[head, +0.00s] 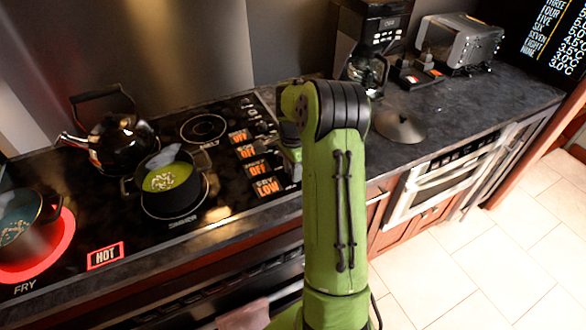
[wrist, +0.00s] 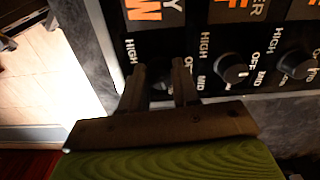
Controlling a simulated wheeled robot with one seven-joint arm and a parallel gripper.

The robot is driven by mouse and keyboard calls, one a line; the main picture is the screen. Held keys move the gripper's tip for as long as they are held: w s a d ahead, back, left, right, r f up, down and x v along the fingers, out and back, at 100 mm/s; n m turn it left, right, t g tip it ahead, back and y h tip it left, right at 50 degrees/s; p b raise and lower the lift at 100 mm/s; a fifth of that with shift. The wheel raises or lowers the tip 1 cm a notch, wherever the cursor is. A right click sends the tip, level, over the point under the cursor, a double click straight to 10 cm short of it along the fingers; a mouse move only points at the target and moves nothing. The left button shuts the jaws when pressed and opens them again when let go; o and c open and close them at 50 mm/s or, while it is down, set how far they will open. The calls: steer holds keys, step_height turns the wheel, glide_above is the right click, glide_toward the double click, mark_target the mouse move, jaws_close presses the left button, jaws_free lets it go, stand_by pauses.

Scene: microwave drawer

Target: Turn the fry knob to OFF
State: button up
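The fry readout (head: 267,187) on the black stovetop panel shows LOW in orange. In the wrist view, part of this readout (wrist: 155,12) is at the top, with the fry knob (wrist: 160,86) below it. The knob is dark and mostly hidden between my fingers. My gripper (wrist: 162,70) has its two fingers close together, one on each side of the knob, and looks shut on it.
Two neighbouring knobs, one (wrist: 233,70) nearer and one (wrist: 296,64) farther, sit right of my fingers. A lid (head: 400,128) lies on the right counter.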

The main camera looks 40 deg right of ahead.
jaws_close()
steer(key=shift+n, duration=0.3)
steer(key=n+p, duration=0.1)
steer(key=n, duration=0.8)
steer(key=shift+s+n+p, duration=0.1)
steer(key=shift+n+p, duration=0.2)
steer(key=shift+n, duration=0.1)
steer(key=shift+d+n, duration=0.1)
steer(key=shift+n, duration=1.6)
steer(key=o, duration=0.6)
jaws_free()
